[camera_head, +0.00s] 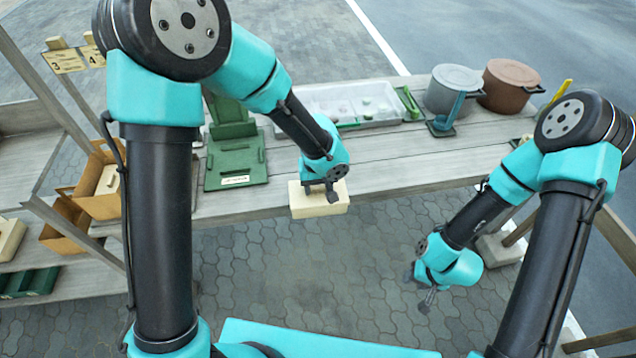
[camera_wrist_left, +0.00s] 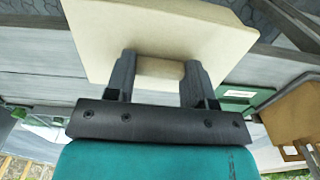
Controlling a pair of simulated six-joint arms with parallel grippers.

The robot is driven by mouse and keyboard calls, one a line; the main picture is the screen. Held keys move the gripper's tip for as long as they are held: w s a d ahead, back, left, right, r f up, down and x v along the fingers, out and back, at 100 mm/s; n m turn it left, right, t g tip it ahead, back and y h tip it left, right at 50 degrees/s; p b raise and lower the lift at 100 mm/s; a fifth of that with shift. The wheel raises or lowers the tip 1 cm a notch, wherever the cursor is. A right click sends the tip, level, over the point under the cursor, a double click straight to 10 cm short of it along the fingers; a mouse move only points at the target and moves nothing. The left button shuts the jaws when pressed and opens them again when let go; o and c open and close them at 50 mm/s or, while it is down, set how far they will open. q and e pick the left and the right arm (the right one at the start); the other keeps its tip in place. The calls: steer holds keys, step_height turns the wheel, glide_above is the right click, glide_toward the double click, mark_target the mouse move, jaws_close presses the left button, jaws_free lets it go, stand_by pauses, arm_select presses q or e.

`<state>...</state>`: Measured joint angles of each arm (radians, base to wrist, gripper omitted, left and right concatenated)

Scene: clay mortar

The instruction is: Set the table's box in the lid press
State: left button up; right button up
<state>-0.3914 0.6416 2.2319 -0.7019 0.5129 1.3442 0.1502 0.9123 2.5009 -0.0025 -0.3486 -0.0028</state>
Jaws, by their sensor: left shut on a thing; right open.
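A cream box (camera_head: 318,203) is held at the front edge of the table. My left gripper (camera_head: 325,187) is shut on a raised block on top of it; the wrist view also shows the box (camera_wrist_left: 150,35) between and beyond the two fingers (camera_wrist_left: 160,72). The green lid press (camera_head: 236,163) stands on the table left of the box, with a flat base, an upright part behind and a white label at its front. In the wrist view a green part with a label (camera_wrist_left: 238,95) shows at the right. My right gripper (camera_head: 427,300) is open and empty, low in front of the table at right.
A white tray (camera_head: 350,103) with small items lies behind. A grey pot (camera_head: 453,90) and a brown pot (camera_head: 509,85) stand at the back right. Cardboard boxes (camera_head: 96,190) and numbered signs (camera_head: 64,60) are at left. The table between press and pots has free room in front.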

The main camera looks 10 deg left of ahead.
stand_by(0.4)
arm_select(q)
steer(key=w+a+r, duration=0.1)
steer(key=w+a, duration=0.1)
steer(key=a, duration=2.1)
steer(key=shift+w+a+r+n, duration=0.15)
steer(key=shift+a+r+n, duration=0.1)
steer(key=shift+a+n, duration=0.05)
steer(key=w+a+f, duration=0.1)
steer(key=w+a, duration=0.7)
steer(key=w, duration=0.5)
steer(key=shift+w+a+f, duration=0.15)
steer(key=shift+w+f, duration=0.1)
steer(key=shift+w, duration=0.1)
steer(key=shift+f, duration=1.75)
steer(key=shift+f, duration=0.1)
